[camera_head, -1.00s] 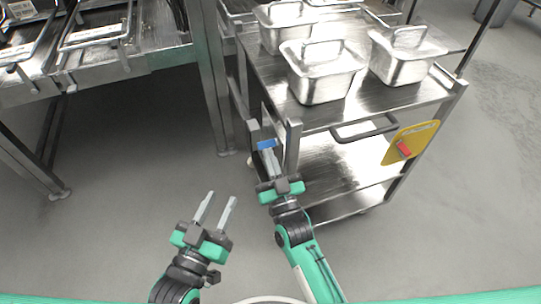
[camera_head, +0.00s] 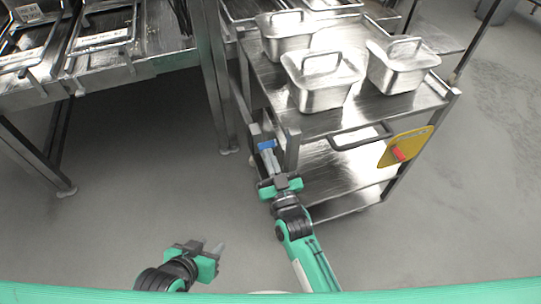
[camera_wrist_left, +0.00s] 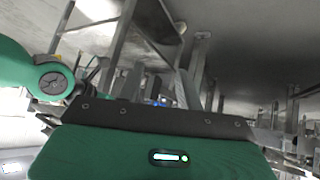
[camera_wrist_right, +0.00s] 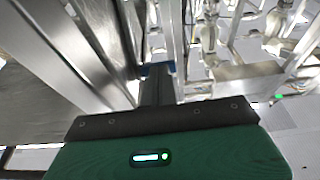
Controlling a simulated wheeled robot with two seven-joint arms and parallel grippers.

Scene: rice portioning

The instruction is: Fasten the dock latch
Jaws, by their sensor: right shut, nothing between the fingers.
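The dock latch shows as a small blue part (camera_head: 267,145) on a grey bracket at the cart's near left corner post. My right gripper (camera_head: 268,152) is shut and empty, with its fingertips at the blue part. In the right wrist view the shut fingers (camera_wrist_right: 158,88) reach up to the blue part (camera_wrist_right: 157,69); I cannot tell if they touch it or how far the latch is turned. My left gripper (camera_head: 209,247) is open and empty, low over the floor, away from the latch.
The steel cart (camera_head: 430,100) carries several lidded pans, such as the front one (camera_head: 325,90), and has a black handle (camera_head: 361,136). A yellow plate (camera_head: 418,146) with a red part hangs at its right. A steel counter (camera_head: 150,65) stands left. Floor between is clear.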

